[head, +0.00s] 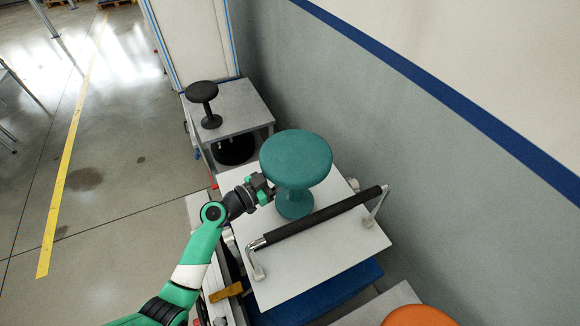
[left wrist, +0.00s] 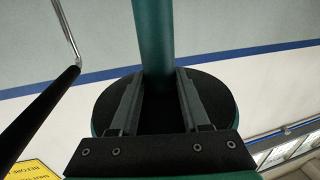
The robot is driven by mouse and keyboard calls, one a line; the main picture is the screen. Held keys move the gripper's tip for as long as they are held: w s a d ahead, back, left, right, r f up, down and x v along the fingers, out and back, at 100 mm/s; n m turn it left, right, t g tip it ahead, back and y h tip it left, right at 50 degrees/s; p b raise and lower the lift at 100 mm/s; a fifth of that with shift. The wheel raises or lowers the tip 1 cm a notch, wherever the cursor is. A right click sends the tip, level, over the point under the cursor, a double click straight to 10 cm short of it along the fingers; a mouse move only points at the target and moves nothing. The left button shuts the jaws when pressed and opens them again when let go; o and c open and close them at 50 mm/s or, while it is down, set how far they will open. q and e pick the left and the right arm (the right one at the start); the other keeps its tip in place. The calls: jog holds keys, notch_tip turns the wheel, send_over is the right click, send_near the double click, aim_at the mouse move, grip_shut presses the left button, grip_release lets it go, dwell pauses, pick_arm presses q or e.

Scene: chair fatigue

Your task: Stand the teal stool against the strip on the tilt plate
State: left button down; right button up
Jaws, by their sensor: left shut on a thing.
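The teal stool (head: 296,155) is upright over the white tilt plate (head: 325,270), its round seat on top and its base behind the black padded bar (head: 320,218). I cannot tell whether its base touches the plate. My left gripper (head: 264,188) reaches in from the left under the seat and is shut on the stool's column. In the left wrist view, the teal column (left wrist: 152,40) stands between the two fingers (left wrist: 156,100), with the dark seat underside (left wrist: 215,95) behind. I cannot make out a separate strip on the plate. My right gripper is out of view.
The padded bar spans the plate on metal brackets (head: 257,263). A small black stool (head: 203,92) stands on a grey table (head: 243,104) behind. A wall (head: 400,130) runs along the right. An orange round thing (head: 418,316) shows at the bottom right. Open floor lies left.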

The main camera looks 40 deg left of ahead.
pick_arm(q)
jog(key=shift+f, duration=0.75)
jog(key=shift+f+b, duration=0.15)
jog(key=shift+b, duration=0.2)
jog(key=shift+c, duration=1.9)
grip_release()
jog(key=shift+f, duration=0.1)
